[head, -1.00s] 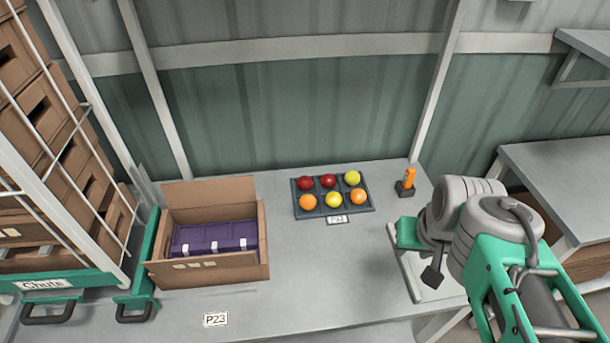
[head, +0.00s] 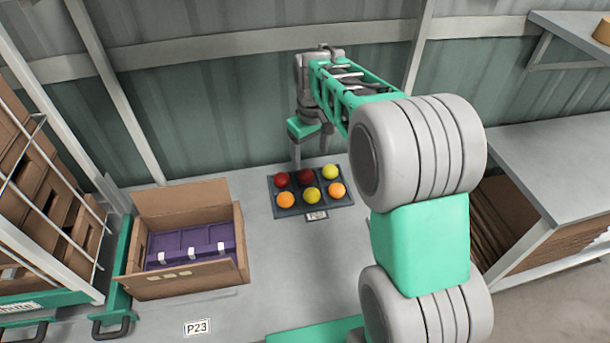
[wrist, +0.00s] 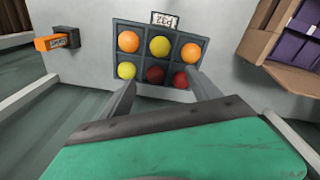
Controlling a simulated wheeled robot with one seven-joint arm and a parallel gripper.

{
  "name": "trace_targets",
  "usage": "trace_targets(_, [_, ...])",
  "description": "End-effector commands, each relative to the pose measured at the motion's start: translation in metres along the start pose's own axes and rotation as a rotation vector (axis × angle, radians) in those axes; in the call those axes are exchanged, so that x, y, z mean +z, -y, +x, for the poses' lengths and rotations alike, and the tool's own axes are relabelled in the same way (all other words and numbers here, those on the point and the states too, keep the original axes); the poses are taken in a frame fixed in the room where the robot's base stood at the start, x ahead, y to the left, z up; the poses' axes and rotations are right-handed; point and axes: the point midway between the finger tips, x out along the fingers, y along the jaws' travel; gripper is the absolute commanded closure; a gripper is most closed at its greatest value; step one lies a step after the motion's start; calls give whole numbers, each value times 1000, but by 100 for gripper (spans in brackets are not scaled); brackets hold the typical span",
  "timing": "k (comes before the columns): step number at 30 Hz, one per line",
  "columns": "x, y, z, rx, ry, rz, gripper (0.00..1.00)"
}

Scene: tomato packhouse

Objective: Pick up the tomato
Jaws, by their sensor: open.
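Several tomatoes sit in the cells of a dark tray (head: 270,183). The back row holds a red tomato (head: 281,179), a darker red tomato (head: 306,176) and a yellow-green one (head: 329,172). The front row holds an orange (head: 285,200), a yellow (head: 311,195) and another orange tomato (head: 338,189). My gripper (head: 312,150) is open and empty, at the tray's back edge. In the wrist view its fingers (wrist: 163,88) point at the back row, with the middle red tomato (wrist: 154,75) and the end red tomato (wrist: 180,79) between them in the picture. No contact shows.
An open cardboard box (head: 190,282) with a purple crate (head: 195,247) inside stands left of the tray. A wire-sided rack (head: 45,190) is at far left. An orange-handled item (wrist: 55,42) stands beside the tray. The wall is close behind; the bench between box and tray is clear.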

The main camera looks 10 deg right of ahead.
Motion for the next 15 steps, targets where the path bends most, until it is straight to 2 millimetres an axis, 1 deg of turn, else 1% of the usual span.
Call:
trace_targets(1, [-18,-8,24,-13,28,-39,28])
trace_targets(3, [-35,-16,46,-25,50,-89,28])
trace_targets(6, [-48,-22,69,-37,70,-134,28])
trace_targets(9, [-53,-25,81,-41,77,-151,28])
trace_targets(15, [-50,-26,107,-42,78,-150,28])
